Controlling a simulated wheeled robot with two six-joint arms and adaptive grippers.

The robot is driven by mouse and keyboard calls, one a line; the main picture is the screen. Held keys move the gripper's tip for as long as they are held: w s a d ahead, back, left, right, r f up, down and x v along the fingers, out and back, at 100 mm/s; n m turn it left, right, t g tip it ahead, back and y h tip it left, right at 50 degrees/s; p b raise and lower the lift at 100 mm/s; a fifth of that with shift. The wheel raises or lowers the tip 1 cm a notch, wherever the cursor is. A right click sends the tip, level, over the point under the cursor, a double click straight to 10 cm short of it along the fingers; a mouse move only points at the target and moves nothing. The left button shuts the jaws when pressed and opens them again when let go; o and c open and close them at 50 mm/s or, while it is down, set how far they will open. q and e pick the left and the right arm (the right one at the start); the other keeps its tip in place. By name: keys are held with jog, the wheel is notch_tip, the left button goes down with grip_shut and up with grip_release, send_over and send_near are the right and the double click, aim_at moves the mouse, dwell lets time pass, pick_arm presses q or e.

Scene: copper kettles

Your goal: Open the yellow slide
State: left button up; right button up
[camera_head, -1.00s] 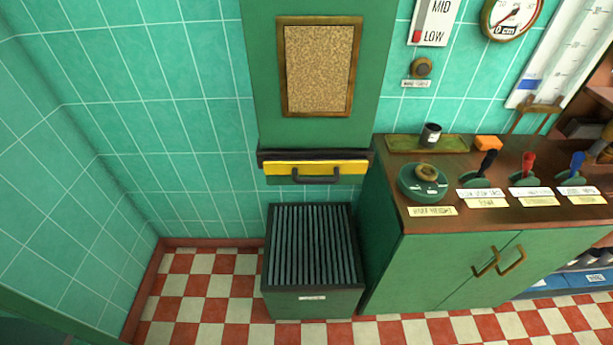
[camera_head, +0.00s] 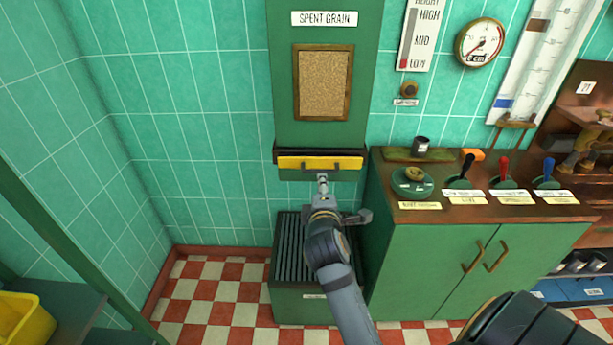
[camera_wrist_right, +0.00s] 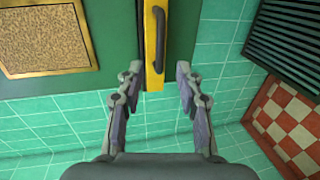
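The yellow slide (camera_head: 298,163) is a yellow bar with a dark handle, set in a dark frame low on the green spent grain chute. In the right wrist view the yellow slide (camera_wrist_right: 152,78) and its dark handle (camera_wrist_right: 158,30) run upright in the picture. My right gripper (camera_head: 322,182) is just below the slide in the head view and covers part of the handle area. In the right wrist view my right gripper (camera_wrist_right: 157,75) is open, its two fingers apart on either side of the slide's near end. I cannot tell whether they touch it. My left gripper is out of view.
A slatted dark green bin (camera_head: 290,250) stands on the floor below the slide. A green cabinet (camera_head: 430,260) with levers (camera_head: 503,170) on top stands close on the right. A yellow container (camera_head: 25,322) is at lower left. Tiled wall left of the chute is clear.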

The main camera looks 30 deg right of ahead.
aim_at(321, 170)
jog(key=p+x, duration=0.1)
jog(key=x, duration=0.9)
jog(key=shift+w, duration=0.15)
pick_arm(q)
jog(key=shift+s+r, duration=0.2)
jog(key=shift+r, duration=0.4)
pick_arm(e)
jog(key=shift+d, duration=0.1)
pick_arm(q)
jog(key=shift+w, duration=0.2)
pick_arm(e)
jog(key=shift+f, duration=0.1)
grip_shut()
